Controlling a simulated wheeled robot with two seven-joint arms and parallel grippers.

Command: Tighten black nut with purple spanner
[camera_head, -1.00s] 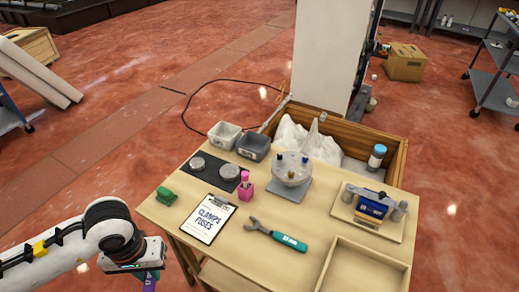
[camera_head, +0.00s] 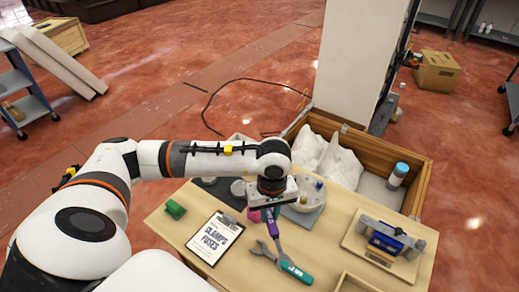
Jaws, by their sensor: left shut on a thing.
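My left gripper (camera_head: 270,203) is over the middle of the table, shut on the purple spanner (camera_head: 273,222), which hangs downward. The spanner's lower end overlaps the teal-handled spanner (camera_head: 295,271) in the picture; I cannot tell whether they touch. The round white dispenser unit (camera_head: 312,196) on its grey base stands just right of the gripper and is partly hidden by it. I cannot make out the black nut. My right gripper is out of view.
A clipboard (camera_head: 214,238) and a green block (camera_head: 175,209) lie at the left. A blue device (camera_head: 386,243) sits on a wooden tray (camera_head: 355,241) at the right. A wooden crate (camera_head: 416,188) stands beyond the table.

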